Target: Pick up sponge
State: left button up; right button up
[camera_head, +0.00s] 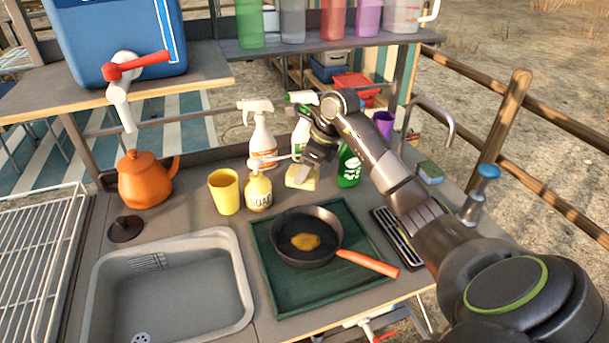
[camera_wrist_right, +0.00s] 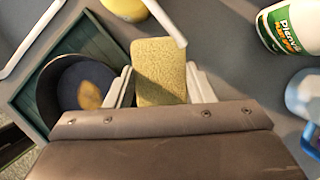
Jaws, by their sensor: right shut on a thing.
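A yellow sponge (camera_head: 301,178) is at the back of the counter, right of the yellow soap bottle (camera_head: 258,190). My right gripper (camera_head: 316,160) reaches it from above. In the right wrist view the sponge (camera_wrist_right: 160,72) sits between the two pale fingers of my right gripper (camera_wrist_right: 161,88), which are shut on it. I cannot tell whether the sponge is lifted off the counter. A second sponge, green and yellow (camera_head: 430,172), lies farther right near the tap. My left gripper is in neither view.
A pan (camera_head: 306,255) with something yellow-brown stands on a green tray (camera_head: 262,232) in front. Spray bottles (camera_head: 262,138), a green bottle (camera_head: 348,166) and a yellow cup (camera_head: 224,191) stand close by. The sink (camera_head: 240,275) is front left.

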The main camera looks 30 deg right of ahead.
jog(key=s+a+b, duration=0.1)
jog(key=s+a, duration=0.3)
jog(key=s, duration=0.3)
jog(key=s+a+b, duration=0.2)
jog(key=s+a, duration=0.2)
jog(key=s, duration=0.4)
jog(key=shift+a, duration=0.35)
